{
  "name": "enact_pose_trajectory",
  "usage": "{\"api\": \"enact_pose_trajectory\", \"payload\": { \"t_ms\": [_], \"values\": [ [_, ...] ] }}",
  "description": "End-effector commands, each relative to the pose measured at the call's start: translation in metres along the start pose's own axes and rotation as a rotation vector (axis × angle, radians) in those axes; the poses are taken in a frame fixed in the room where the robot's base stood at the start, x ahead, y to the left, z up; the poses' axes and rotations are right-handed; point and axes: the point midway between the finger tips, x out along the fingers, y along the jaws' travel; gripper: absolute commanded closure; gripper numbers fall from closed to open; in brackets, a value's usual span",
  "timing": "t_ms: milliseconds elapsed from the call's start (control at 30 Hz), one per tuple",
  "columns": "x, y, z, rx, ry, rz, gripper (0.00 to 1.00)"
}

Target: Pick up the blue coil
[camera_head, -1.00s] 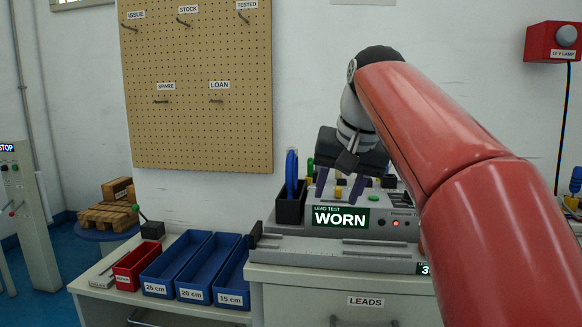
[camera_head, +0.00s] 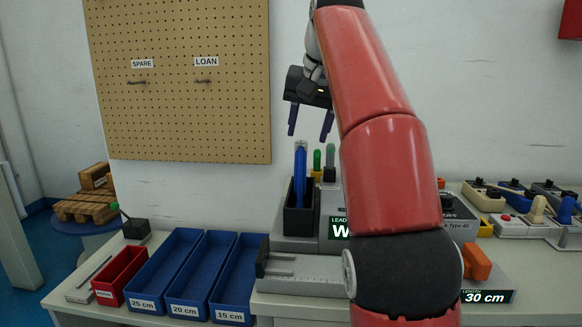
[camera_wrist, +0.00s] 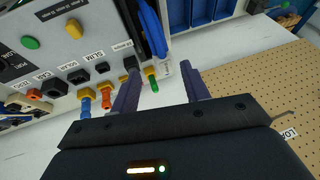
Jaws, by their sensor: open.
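The blue coil (camera_head: 300,178) stands upright in a black holder (camera_head: 300,219) at the left end of the lead tester. It also shows at the top of the wrist view (camera_wrist: 152,28), beyond the finger tips. My gripper (camera_head: 309,138) is open and empty, with its two purple fingers apart, pointing down. In the head view the fingers appear just above the coil's top. In the wrist view my gripper (camera_wrist: 160,68) has nothing between its fingers, and the coil lies past them. The tester's sign is partly hidden behind my arm.
Blue bins (camera_head: 163,275) and a red bin (camera_head: 121,275) stand left of the tester. Green plugs (camera_head: 317,160) stand close to the coil's right. A pegboard (camera_head: 180,80) hangs behind, with bare hooks. Several test boxes (camera_head: 512,197) stand at the right.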

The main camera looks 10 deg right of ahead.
Motion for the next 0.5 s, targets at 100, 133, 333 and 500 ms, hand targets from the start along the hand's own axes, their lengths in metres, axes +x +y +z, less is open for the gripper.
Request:
{"api": "enact_pose_trajectory", "payload": {
  "t_ms": [100,133,333,500],
  "values": [
    [0.008,-0.001,0.0,0.0,-0.002,-0.001,0.54],
    [0.011,-0.001,0.0,0.0,-0.002,-0.001,0.54],
    [0.024,-0.001,0.0,0.0,0.0,0.0,0.54],
    [0.04,-0.003,0.001,-0.002,-0.003,0.0,0.54]
  ]
}}
